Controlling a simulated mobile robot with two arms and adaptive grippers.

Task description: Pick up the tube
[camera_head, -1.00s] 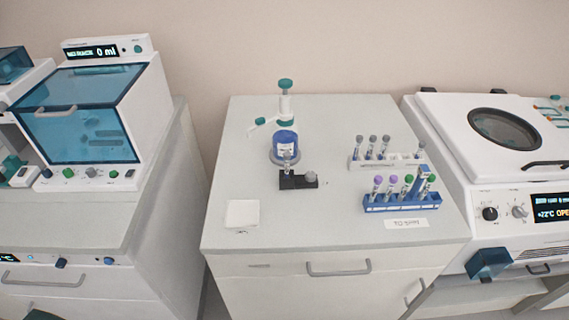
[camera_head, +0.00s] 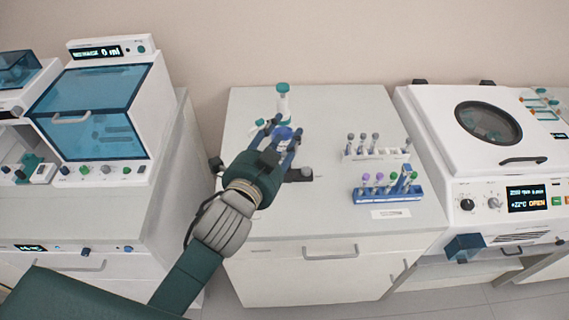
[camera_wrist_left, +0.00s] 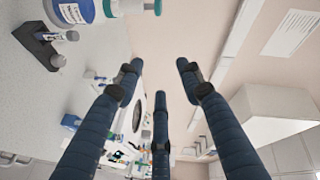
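Several capped tubes with purple, green and grey caps stand in the blue rack (camera_head: 400,197). Several grey-capped tubes stand in the white rack (camera_head: 366,156) behind it. A small black holder (camera_head: 301,176) is partly hidden by my left gripper. In the left wrist view, that holder (camera_wrist_left: 36,44) shows at upper left with a small clear tube (camera_wrist_left: 54,36) in it. My left gripper (camera_head: 278,127) is over the bench's left part, in front of the dispenser bottle. Its spread fingers (camera_wrist_left: 160,72) are open and empty. My right gripper is not in view.
The dispenser bottle with a teal cap (camera_head: 282,88) stands behind my left gripper. A centrifuge (camera_head: 430,130) is at right, and a blue-lidded machine (camera_head: 90,110) at left. A white label (camera_head: 391,214) lies before the blue rack. The bench's front (camera_head: 330,222) is clear.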

